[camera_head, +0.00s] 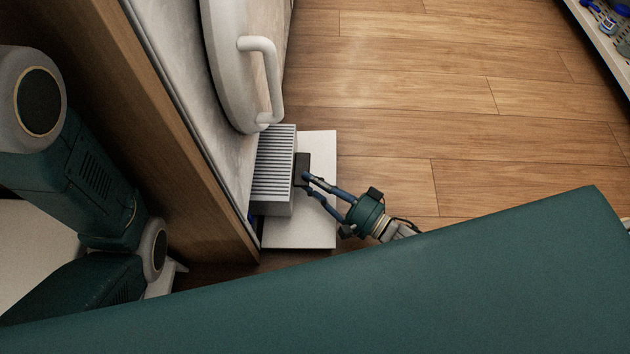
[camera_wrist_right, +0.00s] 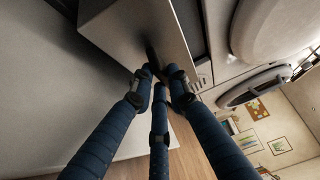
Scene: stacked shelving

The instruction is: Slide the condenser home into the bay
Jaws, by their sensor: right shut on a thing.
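The condenser (camera_head: 272,172) is a light grey finned block with a dark handle (camera_head: 302,168) on its outer end. It lies on a flat white panel (camera_head: 318,228) at the foot of the machine, its far end against or inside the front. The bay's opening is hidden, so I cannot tell how deep it sits. My right gripper (camera_head: 308,183) is shut on the dark handle from the right. In the right wrist view the condenser (camera_wrist_right: 150,22) is a plain grey box, and the gripper (camera_wrist_right: 158,76) closes at its handle. My left gripper is not in view.
A white machine front (camera_head: 185,85) with a round door (camera_head: 225,60) and its handle (camera_head: 266,80) rises just above the condenser. A wooden side panel (camera_head: 170,130) stands left. The wooden floor (camera_head: 430,110) is clear to the right. A shelf (camera_head: 608,35) with small items is at top right.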

